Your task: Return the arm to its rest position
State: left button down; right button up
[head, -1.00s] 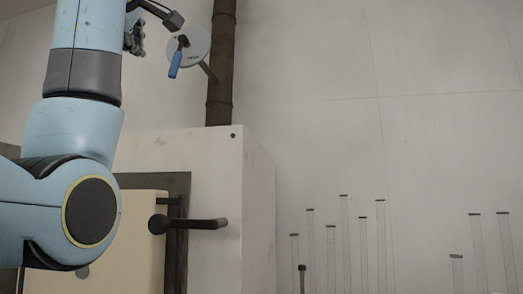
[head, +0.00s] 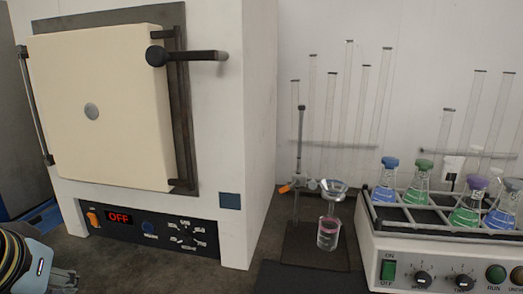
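Part of my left arm (head: 18,262), pale blue and black with yellow rings, shows low in the bottom left corner of the head view. A small grey piece at its right, seemingly part of my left gripper (head: 62,281), is cut by the lower frame edge. Its fingers are not clear enough to show whether they are open or shut, and I see nothing held. My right arm and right gripper are out of view.
A white furnace (head: 100,110) with a closed cream door, protruding handle (head: 190,54) and lit OFF display (head: 118,217) stands behind my arm. Right of it are a stand with a funnel (head: 333,187) over a beaker (head: 328,233), and a shaker (head: 440,255) with capped flasks.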

pick_arm(q)
jog(key=s+f+m+g, duration=0.2)
jog(key=s+f, duration=0.2)
jog(key=s, duration=0.4)
jog(key=s+f+m+g, duration=0.1)
jog(key=s+f+m, duration=0.15)
jog(key=s, duration=0.45)
jog(key=s+a+f+n+g+b, duration=0.1)
jog(key=s+f+b, duration=0.15)
jog(key=f, duration=1.45)
jog(key=s+a+f+g+b, duration=0.1)
jog(key=f+b, duration=0.2)
jog(key=f, duration=1.4)
jog(key=s+f+b, duration=0.4)
jog(key=s+f, duration=1.3)
jog(key=f, duration=0.2)
jog(key=shift+s+a+g+h, duration=0.25)
jog(key=shift+a+g+h, duration=0.15)
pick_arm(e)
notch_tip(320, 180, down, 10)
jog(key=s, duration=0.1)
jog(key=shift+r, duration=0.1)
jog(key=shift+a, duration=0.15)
pick_arm(q)
jog(key=shift+w+a, duration=0.1)
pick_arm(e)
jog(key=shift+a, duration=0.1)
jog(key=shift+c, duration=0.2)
